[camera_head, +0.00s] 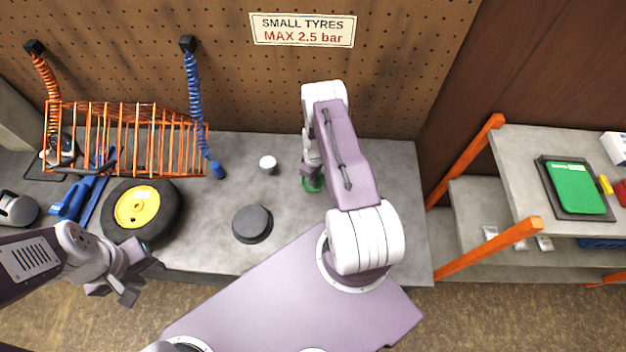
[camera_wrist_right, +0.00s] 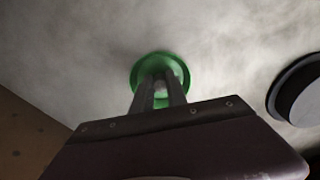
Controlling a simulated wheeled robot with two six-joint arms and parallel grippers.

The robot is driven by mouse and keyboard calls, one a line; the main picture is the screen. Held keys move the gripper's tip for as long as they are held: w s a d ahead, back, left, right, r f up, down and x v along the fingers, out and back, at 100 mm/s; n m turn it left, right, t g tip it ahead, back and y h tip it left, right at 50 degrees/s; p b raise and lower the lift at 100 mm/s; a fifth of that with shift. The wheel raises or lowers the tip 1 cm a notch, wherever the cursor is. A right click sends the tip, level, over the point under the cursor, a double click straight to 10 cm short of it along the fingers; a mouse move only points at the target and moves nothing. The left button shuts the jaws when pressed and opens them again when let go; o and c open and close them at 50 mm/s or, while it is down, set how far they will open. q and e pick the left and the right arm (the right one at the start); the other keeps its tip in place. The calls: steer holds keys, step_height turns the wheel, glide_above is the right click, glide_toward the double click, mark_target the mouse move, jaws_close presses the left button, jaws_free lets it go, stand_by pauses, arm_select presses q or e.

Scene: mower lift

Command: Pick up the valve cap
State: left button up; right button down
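A round green dish (camera_head: 310,184) stands on the grey bench, partly hidden by my right arm. In the right wrist view the green dish (camera_wrist_right: 139,74) lies straight beyond the fingers. My right gripper (camera_wrist_right: 160,82) points down into it, its two fingers a little apart. Something small and pale shows between the fingers; I cannot tell whether it is the valve cap or part of the dish. No valve cap is clearly visible elsewhere. My left gripper (camera_head: 139,278) is open and empty in front of the bench, near the tyre.
The bench (camera_head: 205,258) holds a black-tyred wheel with yellow hub (camera_head: 137,207), a black round disc (camera_head: 252,224), a small white cup-like thing (camera_head: 268,165) and an orange wire rack (camera_head: 125,140). A shelf unit (camera_head: 520,150) with a green-topped device (camera_head: 576,188) stands right.

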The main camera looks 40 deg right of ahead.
steer(key=shift+w+d+r, duration=0.1)
steer(key=shift+r, duration=0.15)
steer(key=r+b, duration=0.1)
steer(key=r, duration=0.1)
steer(key=s+r+b, duration=0.1)
steer(key=r, duration=0.1)
steer(key=s+a+r+b, duration=0.2)
steer(key=s+r, duration=0.4)
steer(key=s, duration=0.4)
steer(key=shift+s+a+r, duration=0.2)
steer(key=shift+s+r, duration=0.1)
